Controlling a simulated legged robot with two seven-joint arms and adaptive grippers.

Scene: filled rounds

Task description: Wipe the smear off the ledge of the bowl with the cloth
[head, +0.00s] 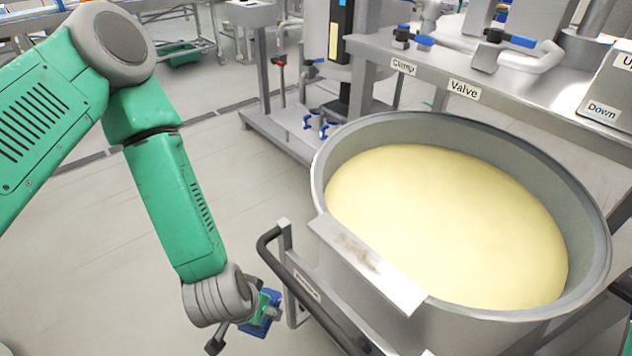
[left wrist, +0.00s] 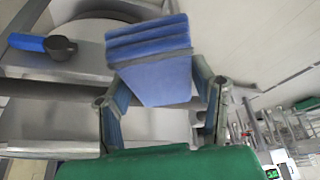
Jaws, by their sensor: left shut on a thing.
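The large steel bowl (head: 590,200) is filled with a pale yellow mass (head: 450,220). A flat metal ledge (head: 400,288) sits on its near left rim. A brownish smear (head: 360,256) lies across the ledge's middle. My left gripper (head: 263,312) is left of and below the ledge, apart from it. In the left wrist view my left gripper (left wrist: 160,88) is shut on the folded blue cloth (left wrist: 155,75), held between its two fingers. In the head view the cloth is mostly hidden by the gripper. My right gripper is not in view.
A dark handle rail (head: 318,308) on the bowl's cart stands between my left gripper and the bowl. A steel bench (head: 450,65) with clamp and valve labels stands behind the bowl. The floor (head: 110,250) at the left is clear.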

